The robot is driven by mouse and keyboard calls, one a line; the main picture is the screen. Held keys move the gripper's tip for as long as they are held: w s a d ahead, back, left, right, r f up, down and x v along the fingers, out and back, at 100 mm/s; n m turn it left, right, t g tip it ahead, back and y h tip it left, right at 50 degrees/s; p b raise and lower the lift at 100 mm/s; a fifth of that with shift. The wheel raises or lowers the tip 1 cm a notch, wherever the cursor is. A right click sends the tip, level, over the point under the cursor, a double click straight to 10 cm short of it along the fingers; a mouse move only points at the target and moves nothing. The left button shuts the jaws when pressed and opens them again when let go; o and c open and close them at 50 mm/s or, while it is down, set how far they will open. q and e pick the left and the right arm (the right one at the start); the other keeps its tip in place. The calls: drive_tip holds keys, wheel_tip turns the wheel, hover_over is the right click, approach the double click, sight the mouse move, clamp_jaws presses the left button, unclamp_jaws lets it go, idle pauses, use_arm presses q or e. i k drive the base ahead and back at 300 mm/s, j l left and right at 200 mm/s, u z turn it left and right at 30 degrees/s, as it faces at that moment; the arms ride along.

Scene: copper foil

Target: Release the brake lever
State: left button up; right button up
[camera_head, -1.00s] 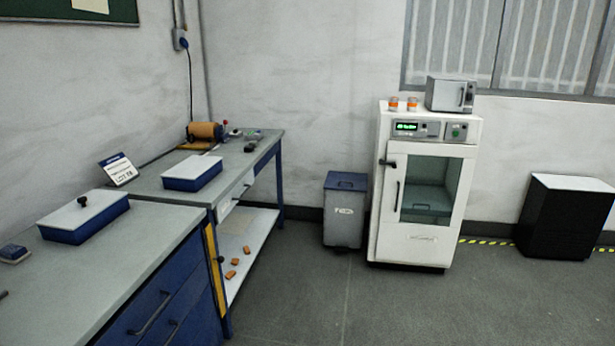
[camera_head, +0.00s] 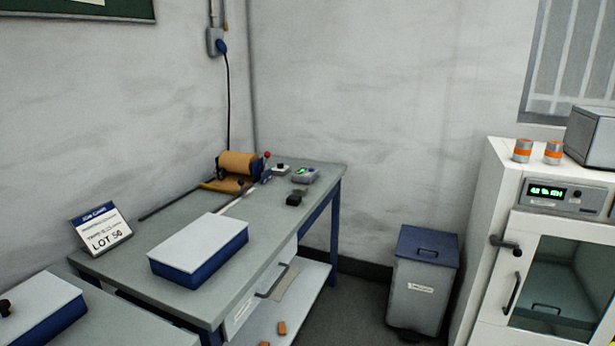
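A copper-coloured foil roll (camera_head: 239,163) sits on a small stand at the far end of the grey bench (camera_head: 285,215), against the wall. A thin lever with a red knob (camera_head: 267,155) stands at the roll's right end; it looks like the brake lever, but it is too small to tell its setting. Neither of my grippers is in view.
A blue box with a white lid (camera_head: 200,250) and a lot sign (camera_head: 101,230) stand on the bench. Small devices (camera_head: 304,175) lie near the roll. A grey bin (camera_head: 422,285) and a white cabinet (camera_head: 490,225) stand to the right. Floor shows between bench and bin.

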sight(267, 155)
drive_tip(key=i+u, duration=0.3)
drive_tip(key=i, duration=0.65)
drive_tip(key=i+l, duration=0.2)
drive_tip(key=l, duration=0.25)
drive_tip(key=i+l+z, duration=0.1)
drive_tip(key=l, duration=0.4)
drive_tip(key=i+l, duration=0.55)
drive_tip(key=l, duration=0.35)
drive_tip(key=i+l+z, duration=0.1)
drive_tip(key=i+l, duration=0.15)
drive_tip(key=l, duration=0.2)
drive_tip(key=i+l, duration=0.2)
drive_tip(key=l, duration=0.25)
